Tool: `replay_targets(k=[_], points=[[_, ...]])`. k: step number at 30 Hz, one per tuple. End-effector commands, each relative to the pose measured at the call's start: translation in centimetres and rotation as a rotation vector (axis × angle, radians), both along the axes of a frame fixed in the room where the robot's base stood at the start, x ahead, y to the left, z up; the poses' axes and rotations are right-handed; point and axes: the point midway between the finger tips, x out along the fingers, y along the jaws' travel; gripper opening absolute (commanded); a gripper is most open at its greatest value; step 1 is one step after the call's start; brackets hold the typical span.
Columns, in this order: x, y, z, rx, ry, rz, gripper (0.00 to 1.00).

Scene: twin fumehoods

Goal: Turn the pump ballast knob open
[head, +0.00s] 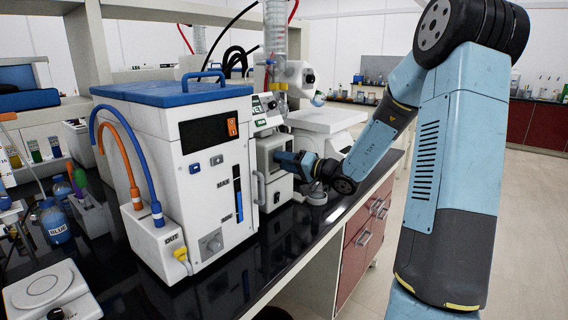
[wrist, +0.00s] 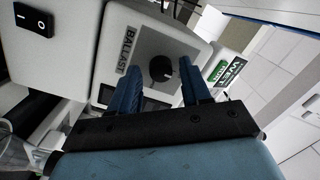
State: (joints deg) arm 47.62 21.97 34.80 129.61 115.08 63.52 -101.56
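The ballast knob (wrist: 161,69) is a small round black knob with a light pointer mark, on a grey square plate beside the word BALLAST. The plate is on the pale pump housing (head: 268,165), which stands behind the blue-lidded unit in the head view. My gripper (head: 283,157) reaches the pump's front face from the right. In the wrist view my gripper (wrist: 160,64) is open, with one blue finger on each side of the knob and gaps showing. I cannot tell how deep the fingertips are. The knob is hidden in the head view.
The blue-lidded unit (head: 180,135) with orange and blue hoses stands left of the pump. Glassware and a white device (head: 292,75) are behind it. The aisle floor (head: 530,200) right is clear.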

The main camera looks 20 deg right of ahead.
Motion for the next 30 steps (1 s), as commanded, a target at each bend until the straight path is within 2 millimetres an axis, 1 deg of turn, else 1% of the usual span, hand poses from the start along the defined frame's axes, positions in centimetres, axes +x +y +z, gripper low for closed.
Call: replay_targets(k=[1,2,14,15,16,23,30], points=[[-0.01,0.01,0.00,0.000,0.000,0.000,0.42],[-0.01,0.01,0.00,0.000,0.000,0.000,0.40],[-0.01,0.00,-0.02,0.000,0.000,0.000,0.01],[-0.02,0.01,-0.03,0.000,0.000,0.000,0.00],[-0.03,0.67,-0.03,0.001,0.002,0.001,0.00],[-0.04,0.12,-0.04,0.021,0.017,0.002,0.00],[-0.03,0.07,-0.11,0.118,0.087,0.001,0.00]])
